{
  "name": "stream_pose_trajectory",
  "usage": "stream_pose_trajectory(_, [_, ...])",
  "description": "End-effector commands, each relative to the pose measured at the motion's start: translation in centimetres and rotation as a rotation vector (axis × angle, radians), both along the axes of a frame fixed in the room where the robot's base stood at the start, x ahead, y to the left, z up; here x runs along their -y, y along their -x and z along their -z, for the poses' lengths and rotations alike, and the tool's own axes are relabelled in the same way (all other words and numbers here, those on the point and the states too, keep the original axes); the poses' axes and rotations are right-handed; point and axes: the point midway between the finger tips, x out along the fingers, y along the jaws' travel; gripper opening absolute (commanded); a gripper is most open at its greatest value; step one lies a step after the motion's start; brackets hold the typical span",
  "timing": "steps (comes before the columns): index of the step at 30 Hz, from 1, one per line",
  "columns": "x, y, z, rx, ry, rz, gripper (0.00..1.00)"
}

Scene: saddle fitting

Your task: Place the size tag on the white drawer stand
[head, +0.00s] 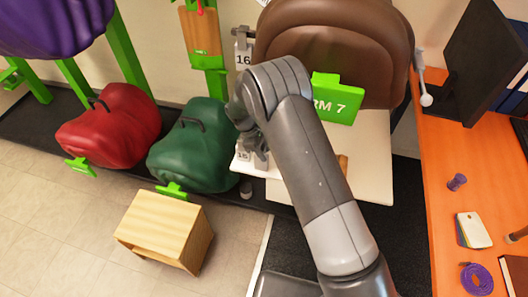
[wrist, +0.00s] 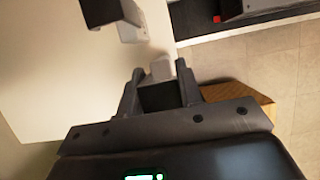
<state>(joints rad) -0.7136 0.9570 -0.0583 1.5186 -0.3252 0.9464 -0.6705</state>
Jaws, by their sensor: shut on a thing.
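A size tag (head: 243,155), pale with a dark number that looks like 15, is at my gripper (head: 256,156) in the head view, by the left edge of the white drawer stand (head: 372,182). My gripper also shows in the wrist view (wrist: 160,92), its fingers shut on a small pale piece (wrist: 162,68) that appears to be the tag. The stand's white surface (wrist: 50,75) fills the left of the wrist view. My arm hides part of the stand, and I cannot tell whether the tag touches it.
A brown saddle (head: 340,45) and a green sign (head: 337,98) are at the stand's back. A green saddle (head: 195,145) and a wooden stool (head: 160,222) are left. An orange desk (head: 440,200) is right.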

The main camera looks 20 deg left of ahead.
Motion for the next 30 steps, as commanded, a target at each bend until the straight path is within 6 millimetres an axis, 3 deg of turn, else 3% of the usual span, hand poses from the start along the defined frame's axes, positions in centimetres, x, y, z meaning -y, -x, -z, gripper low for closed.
stream_pose_trajectory(12, [-0.02, -0.01, 1.07, 0.001, -0.001, 0.0, 0.0])
stream_pose_trajectory(13, [-0.03, -0.01, 1.11, 0.001, -0.001, 0.0, 0.34])
stream_pose_trajectory(21, [-0.02, 0.0, 1.05, 0.001, -0.001, 0.0, 0.55])
stream_pose_trajectory(30, [-0.06, -0.02, 0.61, 0.002, -0.001, -0.001, 0.55])
